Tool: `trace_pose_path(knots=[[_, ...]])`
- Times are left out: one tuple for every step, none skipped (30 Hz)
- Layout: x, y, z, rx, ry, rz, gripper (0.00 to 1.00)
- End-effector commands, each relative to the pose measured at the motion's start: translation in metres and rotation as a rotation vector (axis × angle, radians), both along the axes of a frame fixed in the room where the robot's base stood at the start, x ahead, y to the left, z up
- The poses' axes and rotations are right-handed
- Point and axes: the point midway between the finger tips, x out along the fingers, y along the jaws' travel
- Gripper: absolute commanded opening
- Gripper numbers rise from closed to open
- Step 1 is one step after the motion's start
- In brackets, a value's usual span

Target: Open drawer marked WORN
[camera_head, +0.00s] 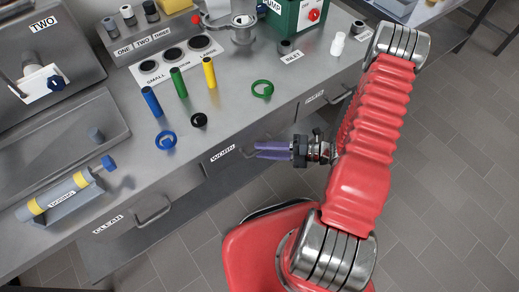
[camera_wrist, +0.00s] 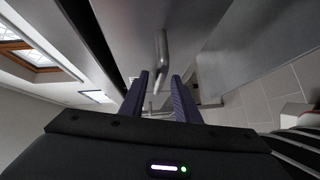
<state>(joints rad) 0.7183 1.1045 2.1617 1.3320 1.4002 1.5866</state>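The drawer marked WORN (camera_head: 222,153) is in the bench front, in the middle of the head view, and looks shut. My gripper (camera_head: 258,150) is in front of it, just right of the label, with its purple fingers pointing left toward the drawer. In the head view the WORN handle is not clear around the fingers. In the wrist view my gripper (camera_wrist: 160,88) has its two fingers apart. A metal bar handle (camera_wrist: 162,55) shows ahead, its lower end between the fingertips in the picture; I cannot tell whether they touch.
A CLEAN drawer (camera_head: 108,224) with a bar handle (camera_head: 152,212) is at left, and another labelled drawer (camera_head: 314,97) is at right. On the bench stand blue (camera_head: 152,102), green (camera_head: 179,82) and yellow (camera_head: 209,72) cylinders. Tiled floor (camera_head: 450,190) is clear at right.

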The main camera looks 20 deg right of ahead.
Motion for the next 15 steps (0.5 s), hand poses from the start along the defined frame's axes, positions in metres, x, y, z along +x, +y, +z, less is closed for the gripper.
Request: trace_pose_path(knots=[[0.0019,0.0052,-0.0007,0.001,0.001,0.003,0.29],[0.0028,0.007,-0.001,0.001,0.001,0.003,0.29],[0.004,0.0092,-0.0013,0.001,0.001,0.002,0.29],[0.0048,0.0106,-0.0016,0.001,0.001,0.001,0.29],[0.0055,0.0118,-0.0018,0.001,0.001,0.001,0.29],[0.0061,0.0129,-0.002,-0.001,0.001,0.001,0.29],[0.0064,0.0135,-0.0021,-0.001,0.001,0.001,0.29],[0.0066,0.014,-0.0021,0.0,0.0,0.001,0.29],[0.0067,0.0142,-0.0022,0.0,0.0,0.001,0.29],[0.0068,0.0143,-0.0022,0.0,0.0,0.001,0.29],[0.0068,0.0143,-0.0022,0.0,0.0,0.001,0.29],[0.0068,0.0142,-0.0022,0.0,0.0,0.001,0.29],[0.0067,0.0142,-0.0022,0.0,0.0,0.001,0.29],[0.0067,0.0142,-0.0022,0.0,0.0,0.001,0.29],[0.0067,0.0142,-0.0022,0.0,0.0,0.001,0.29]])
